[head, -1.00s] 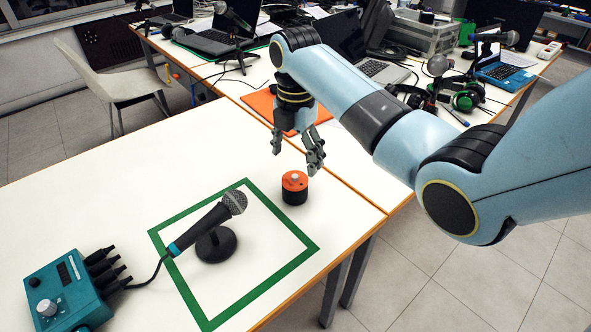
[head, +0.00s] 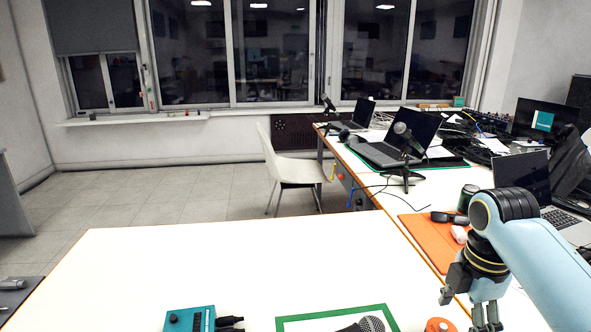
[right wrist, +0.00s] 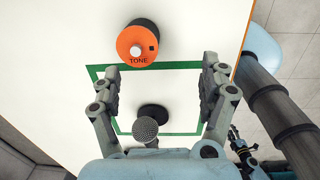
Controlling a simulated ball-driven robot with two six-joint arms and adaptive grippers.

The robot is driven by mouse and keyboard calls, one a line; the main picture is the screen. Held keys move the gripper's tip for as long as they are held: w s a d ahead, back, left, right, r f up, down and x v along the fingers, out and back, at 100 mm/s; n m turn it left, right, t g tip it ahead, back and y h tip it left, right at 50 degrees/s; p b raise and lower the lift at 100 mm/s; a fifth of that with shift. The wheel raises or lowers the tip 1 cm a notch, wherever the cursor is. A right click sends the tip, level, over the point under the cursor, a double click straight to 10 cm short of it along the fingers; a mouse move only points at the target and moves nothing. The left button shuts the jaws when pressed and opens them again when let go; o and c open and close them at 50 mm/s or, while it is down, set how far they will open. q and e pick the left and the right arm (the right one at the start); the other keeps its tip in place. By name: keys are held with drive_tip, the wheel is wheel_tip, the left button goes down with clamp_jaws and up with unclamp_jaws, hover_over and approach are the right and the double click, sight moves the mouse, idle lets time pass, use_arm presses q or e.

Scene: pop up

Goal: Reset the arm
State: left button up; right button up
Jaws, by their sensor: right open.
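My right gripper (head: 487,318) is at the lower right of the head view, fingers pointing down, cut by the lower edge. In the right wrist view its two fingers (right wrist: 162,90) are spread apart with nothing between them. An orange button on a black base (right wrist: 137,43), marked TONE, stands on the white table, apart from the fingers; its top shows in the head view (head: 438,325).
A green square outline (head: 340,312) marks the white table (head: 200,250). A teal box (head: 190,318) with a knob and cables stands at the front. Laptops and an orange mat (head: 432,240) fill the adjoining tables at right. The table's left and far parts are clear.

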drive_tip(key=s+a+r+m+t, duration=0.1)
drive_tip(key=s+a+r+m, duration=0.15)
drive_tip(key=s+m, duration=0.75)
drive_tip(key=s+a+r+m+t, duration=0.1)
drive_tip(key=s+r+m+t, duration=0.15)
drive_tip(key=s+m, duration=0.75)
drive_tip(key=s+d+f+n+g+b, duration=0.1)
drive_tip(key=s+f, duration=0.1)
drive_tip(key=f, duration=1.1)
drive_tip(key=s+d+f+n+g+b, duration=0.1)
drive_tip(key=s+d+f+b, duration=0.1)
drive_tip(key=f, duration=1.2)
drive_tip(key=s+f+g+b, duration=0.1)
drive_tip(key=s+f+b, duration=0.1)
drive_tip(key=s+f, duration=1.7)
drive_tip(key=shift+d+f+h, duration=0.3)
drive_tip(key=shift+d+f, duration=0.1)
drive_tip(key=shift+f, duration=0.3)
